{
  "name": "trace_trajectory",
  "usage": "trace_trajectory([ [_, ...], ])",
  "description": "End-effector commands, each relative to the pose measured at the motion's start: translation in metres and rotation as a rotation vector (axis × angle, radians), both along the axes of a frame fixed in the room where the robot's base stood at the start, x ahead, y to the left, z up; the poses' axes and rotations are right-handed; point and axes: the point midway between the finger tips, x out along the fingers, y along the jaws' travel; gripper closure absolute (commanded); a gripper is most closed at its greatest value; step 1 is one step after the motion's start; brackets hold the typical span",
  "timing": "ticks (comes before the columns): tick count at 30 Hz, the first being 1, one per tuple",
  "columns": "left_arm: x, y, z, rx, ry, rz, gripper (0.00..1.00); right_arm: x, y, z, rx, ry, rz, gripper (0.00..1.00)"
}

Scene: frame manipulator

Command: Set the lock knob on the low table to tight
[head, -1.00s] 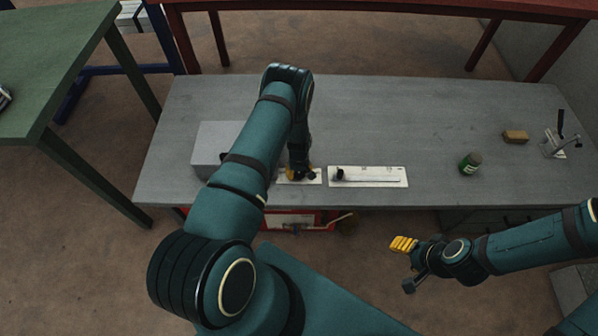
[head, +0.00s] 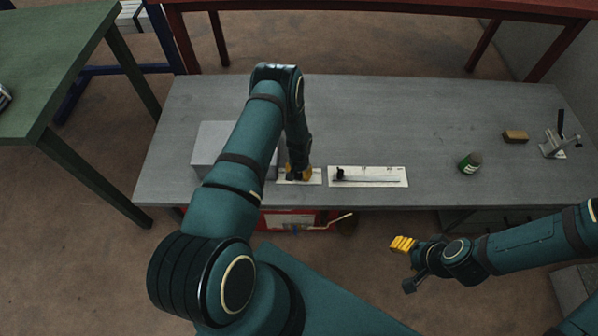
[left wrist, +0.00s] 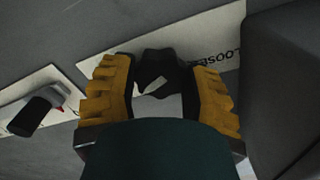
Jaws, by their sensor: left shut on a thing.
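The lock knob (left wrist: 165,72) is black and stands on a white plate (left wrist: 125,45) with the word LOOSE printed on it. In the head view this plate (head: 284,183) lies near the low table's front edge, and my gripper hides the knob. My left gripper (head: 298,173) points down over the plate. In the left wrist view its yellow fingers (left wrist: 165,95) stand on both sides of the knob, shut on it. The knob's pointing direction is hard to read. My right gripper (head: 404,245) is off the table's front, away from the plate; its opening is unclear.
On the low table (head: 400,110), a grey box (head: 210,140) stands close left of the plate. A second white plate with a slider (head: 368,176) lies just right. A green can (head: 469,163), a brown block (head: 515,137) and a clamp (head: 558,145) are farther right.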

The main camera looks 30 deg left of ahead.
Motion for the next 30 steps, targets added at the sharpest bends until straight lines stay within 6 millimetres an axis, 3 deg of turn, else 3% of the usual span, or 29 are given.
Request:
trace_trajectory([
  [10,-0.0009,-0.0003,-0.0009,-0.001,0.002,-0.129,0.86,0.0,0.0,-0.0002,0.0,0.0,0.0,0.46],
  [26,-0.0008,-0.0005,-0.0008,-0.001,0.002,-0.148,0.86,0.0,0.0001,-0.0002,0.0,0.0,0.0,0.46],
  [27,-0.0008,-0.0005,-0.0008,-0.001,0.002,-0.148,0.34,0.0,0.0001,-0.0002,0.0,0.0,0.0,0.46],
  [29,-0.0007,-0.0005,-0.0008,-0.001,0.001,-0.148,0.15,0.0,0.0001,-0.0002,0.0,0.0,0.0,0.46],
  [30,-0.0006,-0.0004,-0.0007,-0.001,0.001,-0.148,0.15,0.0,-0.0001,-0.0001,0.0,0.0,0.0,0.46],
])
